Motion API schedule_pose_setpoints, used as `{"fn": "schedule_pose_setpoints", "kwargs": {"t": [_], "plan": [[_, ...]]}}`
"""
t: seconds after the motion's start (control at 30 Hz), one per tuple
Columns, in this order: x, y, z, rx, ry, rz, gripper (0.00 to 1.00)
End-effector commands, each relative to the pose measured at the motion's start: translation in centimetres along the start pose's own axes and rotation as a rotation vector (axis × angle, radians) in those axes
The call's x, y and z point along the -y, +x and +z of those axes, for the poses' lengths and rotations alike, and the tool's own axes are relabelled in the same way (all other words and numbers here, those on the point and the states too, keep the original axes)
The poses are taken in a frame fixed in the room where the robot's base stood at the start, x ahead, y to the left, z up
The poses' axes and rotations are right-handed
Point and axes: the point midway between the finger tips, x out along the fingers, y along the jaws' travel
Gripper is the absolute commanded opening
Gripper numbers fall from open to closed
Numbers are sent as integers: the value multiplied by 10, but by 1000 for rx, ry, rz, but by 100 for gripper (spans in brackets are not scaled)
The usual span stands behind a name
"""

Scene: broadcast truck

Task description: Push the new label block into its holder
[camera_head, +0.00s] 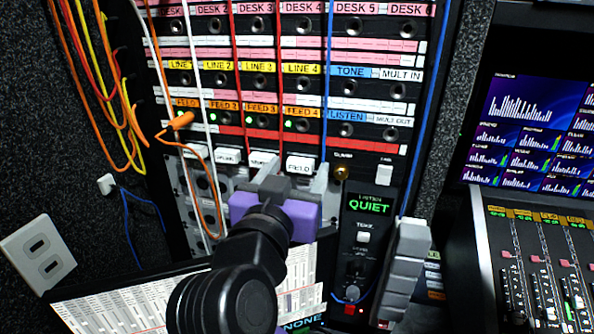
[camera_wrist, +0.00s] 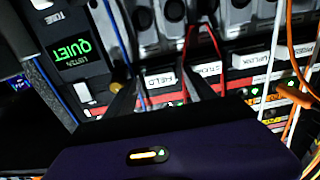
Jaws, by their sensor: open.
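A white label block reading FIELD (camera_head: 301,163) sits in the label row under the red-striped strip of the rack. In the wrist view the FIELD block (camera_wrist: 161,79) lies between the fingertips and looks upside down. My gripper (camera_head: 298,175) is open, with one finger to each side of this block. In the wrist view the open fingers (camera_wrist: 163,92) point at the label row. Whether a finger touches the block, and how deep the block sits in its holder, I cannot tell. Its lower part is hidden by my gripper in the head view.
Other white labels (camera_head: 228,156) stand left of FIELD. An orange plug (camera_head: 181,121) and its cord hang at the left, with white, red and blue cords across the rack. A black QUIET panel (camera_head: 368,207) is close on the right, a grey stepped stack (camera_head: 405,270) beyond it.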

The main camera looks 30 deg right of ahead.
Motion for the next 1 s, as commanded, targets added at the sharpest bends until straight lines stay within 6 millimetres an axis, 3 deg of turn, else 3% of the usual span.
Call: {"fn": "schedule_pose_setpoints", "kwargs": {"t": [0.3, 0.5, 1.0], "plan": [[1, -48, 2, -1, 0, -5, 64], [0, -70, 1, -1, 1, -2, 64], [0, -75, 0, 0, 0, 0, 64]]}}
